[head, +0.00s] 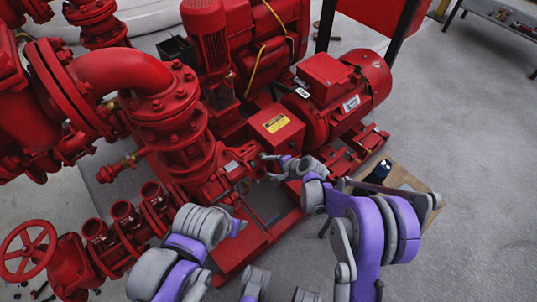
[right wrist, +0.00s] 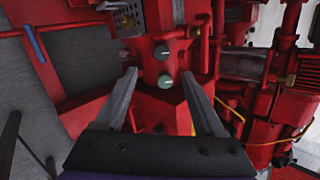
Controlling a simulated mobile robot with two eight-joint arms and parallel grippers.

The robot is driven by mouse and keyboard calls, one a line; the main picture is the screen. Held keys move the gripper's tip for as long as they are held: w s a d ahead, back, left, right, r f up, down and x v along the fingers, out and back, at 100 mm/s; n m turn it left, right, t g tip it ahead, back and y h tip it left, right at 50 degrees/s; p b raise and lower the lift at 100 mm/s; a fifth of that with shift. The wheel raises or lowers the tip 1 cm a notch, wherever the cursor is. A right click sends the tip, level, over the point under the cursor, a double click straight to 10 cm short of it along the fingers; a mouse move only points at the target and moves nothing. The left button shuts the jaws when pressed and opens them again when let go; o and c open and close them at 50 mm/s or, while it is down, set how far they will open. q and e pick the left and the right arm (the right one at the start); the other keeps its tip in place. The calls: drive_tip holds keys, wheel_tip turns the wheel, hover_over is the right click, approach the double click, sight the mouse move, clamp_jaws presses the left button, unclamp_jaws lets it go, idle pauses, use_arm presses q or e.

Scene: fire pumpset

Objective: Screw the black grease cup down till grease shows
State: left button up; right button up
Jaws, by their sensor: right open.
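In the right wrist view a black round cup (right wrist: 162,52) sits on a red housing, with a dark green round cup (right wrist: 165,80) just below it in the picture. My right gripper (right wrist: 159,76) is open, its two grey fingers apart on either side of the green cup. I see nothing held between them. In the head view my right gripper (head: 268,160) is at the pump end near the red coupling guard (head: 276,124); the cups are too small to make out there. My left arm shows at lower left, but its fingers do not show.
The red motor (head: 345,85) stands right of the guard, and red pump pipework (head: 130,75) crowds the left. A red handwheel (head: 27,250) is at lower left. A board (head: 410,180) with a dark item lies on the floor.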

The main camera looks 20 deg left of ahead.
sight(253, 165)
drive_tip(key=shift+m, duration=0.3)
drive_tip(key=x, duration=0.4)
drive_tip(key=b+x, duration=0.1)
drive_tip(key=x, duration=0.7)
drive_tip(key=shift+w+a+f, duration=0.15)
drive_tip(key=shift+w+a, duration=0.05)
drive_tip(key=shift+w, duration=0.15)
use_arm(q)
drive_tip(key=shift+w+d+f, duration=0.25)
drive_tip(key=shift+w+f, duration=0.25)
drive_tip(key=shift+f, duration=0.15)
use_arm(e)
clamp_jaws()
